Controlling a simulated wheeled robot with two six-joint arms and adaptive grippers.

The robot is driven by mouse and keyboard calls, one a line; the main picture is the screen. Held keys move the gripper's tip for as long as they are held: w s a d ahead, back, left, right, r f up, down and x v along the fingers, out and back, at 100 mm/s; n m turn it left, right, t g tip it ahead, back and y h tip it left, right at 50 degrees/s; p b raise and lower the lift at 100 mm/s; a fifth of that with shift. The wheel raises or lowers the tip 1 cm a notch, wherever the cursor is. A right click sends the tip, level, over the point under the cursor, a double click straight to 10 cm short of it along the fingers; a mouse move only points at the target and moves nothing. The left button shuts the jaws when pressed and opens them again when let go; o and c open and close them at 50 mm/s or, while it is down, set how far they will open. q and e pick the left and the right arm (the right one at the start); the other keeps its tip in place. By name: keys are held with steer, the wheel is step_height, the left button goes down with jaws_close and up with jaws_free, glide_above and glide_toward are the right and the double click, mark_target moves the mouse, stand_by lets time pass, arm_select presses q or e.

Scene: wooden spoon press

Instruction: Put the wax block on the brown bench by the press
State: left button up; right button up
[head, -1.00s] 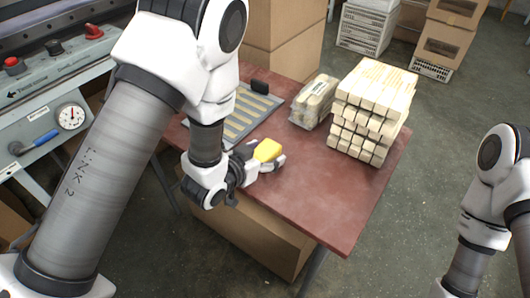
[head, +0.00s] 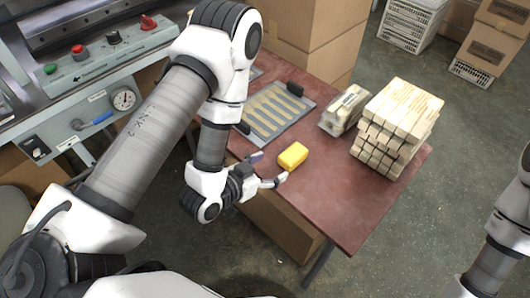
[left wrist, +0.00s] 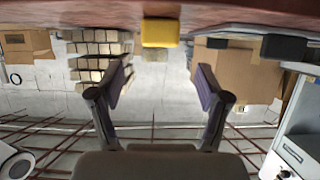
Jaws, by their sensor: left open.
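The yellow wax block (head: 293,155) rests on the reddish-brown bench (head: 345,205), near its left front edge. My left gripper (head: 271,168) is open and empty, just left of and in front of the block, its fingers apart from it. In the left wrist view, which looks upside down, the block (left wrist: 160,32) shows at the top against the bench (left wrist: 60,12), beyond the open fingers of the gripper (left wrist: 160,80). My right gripper is out of view; only part of my right arm shows at the right edge.
A grey tray of wooden spoon shapes (head: 272,112) lies behind the block. A wrapped bundle (head: 344,110) and a stack of wooden blanks (head: 396,125) stand to the right. The press (head: 85,75) is at left. The bench's front right is clear.

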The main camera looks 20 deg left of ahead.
arm_select(q)
steer(key=s+a+f+n+g+y, duration=0.2)
steer(key=s+f+g, duration=0.4)
steer(key=s, duration=0.3)
steer(key=s+a+f+n+g+y, duration=0.2)
steer(key=s+a+f+g, duration=0.3)
steer(key=s+f, duration=0.3)
steer(key=shift+s+f+g+y, duration=0.3)
steer(key=shift+s+g, duration=0.5)
steer(key=shift+s, duration=0.25)
